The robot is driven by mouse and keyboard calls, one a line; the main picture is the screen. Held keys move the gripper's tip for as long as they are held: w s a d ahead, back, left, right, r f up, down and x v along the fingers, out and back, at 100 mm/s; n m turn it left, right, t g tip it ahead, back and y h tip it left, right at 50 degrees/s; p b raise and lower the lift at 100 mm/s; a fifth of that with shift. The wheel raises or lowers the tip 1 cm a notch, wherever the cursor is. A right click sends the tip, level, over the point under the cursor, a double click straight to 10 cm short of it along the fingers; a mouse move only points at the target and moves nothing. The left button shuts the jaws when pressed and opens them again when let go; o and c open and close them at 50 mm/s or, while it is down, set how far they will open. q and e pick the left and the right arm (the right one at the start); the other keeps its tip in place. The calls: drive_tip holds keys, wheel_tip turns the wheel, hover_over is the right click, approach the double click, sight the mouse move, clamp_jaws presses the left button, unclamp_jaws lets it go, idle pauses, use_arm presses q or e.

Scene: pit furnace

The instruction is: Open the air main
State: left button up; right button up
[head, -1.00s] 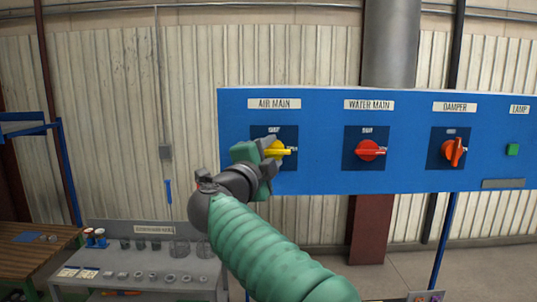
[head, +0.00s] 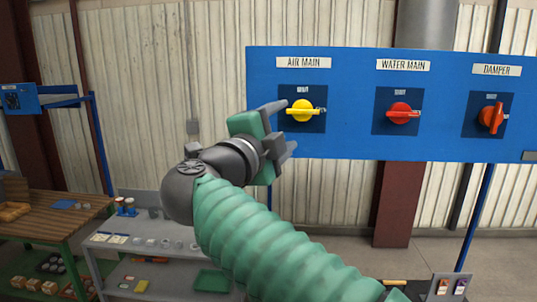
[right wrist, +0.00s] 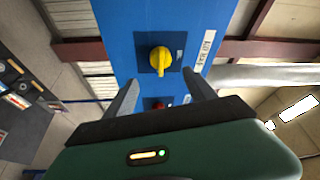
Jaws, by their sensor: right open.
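The blue panel (head: 350,140) carries a yellow rotary knob (head: 303,111) under an AIR MAIN label (head: 303,62). The knob's handle lies horizontal on a dark plate; the small print above it is unreadable. My right gripper (head: 284,130) is open and empty, just left of and slightly below the knob in the head view. In the right wrist view the yellow knob (right wrist: 160,58) sits beyond the gap between my open fingers (right wrist: 161,90), with no contact visible. My left gripper is out of view.
Red knobs for WATER MAIN (head: 402,113) and DAMPER (head: 492,117) sit to the right on the same panel. A grey shelf unit (head: 125,245) with small parts and a wooden bench (head: 50,220) stand low at the left. The space left of the panel is open.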

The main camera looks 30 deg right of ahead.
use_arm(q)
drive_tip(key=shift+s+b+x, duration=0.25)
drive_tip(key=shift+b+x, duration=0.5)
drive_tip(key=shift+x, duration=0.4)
use_arm(e)
drive_tip(key=v, duration=0.6)
drive_tip(key=shift+a, duration=0.35)
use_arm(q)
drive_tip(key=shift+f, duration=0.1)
use_arm(e)
drive_tip(key=shift+s+d, duration=0.15)
drive_tip(key=shift+s, duration=0.05)
drive_tip(key=shift+w+f, duration=0.1)
